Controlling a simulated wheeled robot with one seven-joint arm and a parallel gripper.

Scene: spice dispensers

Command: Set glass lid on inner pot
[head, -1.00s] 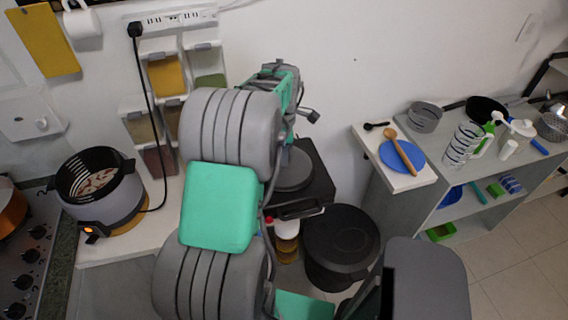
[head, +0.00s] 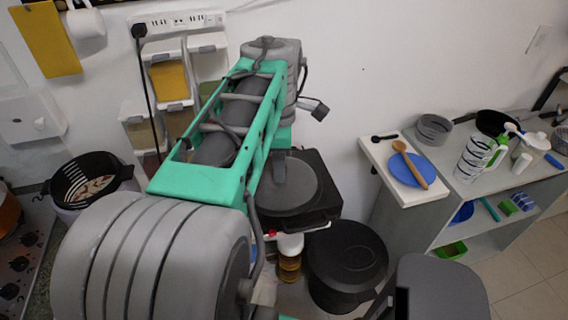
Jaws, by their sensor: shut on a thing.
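A cooker (head: 75,210) stands at the left on the counter. Its open, round black inner pot (head: 62,189) has ribbed walls and pale brown pieces inside. My arm covers the cooker's right and lower side. I cannot make out a glass lid anywhere in the head view. My gripper does not show; my arm's large links fill the middle and hide the end of the arm and whatever it holds.
A black appliance with a round grey top (head: 284,188) stands right of my arm. A black lidded pot (head: 345,262) is below it. Spice dispensers (head: 170,80) hang on the wall. A shelf unit (head: 445,200) with a blue plate (head: 409,170) is at right.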

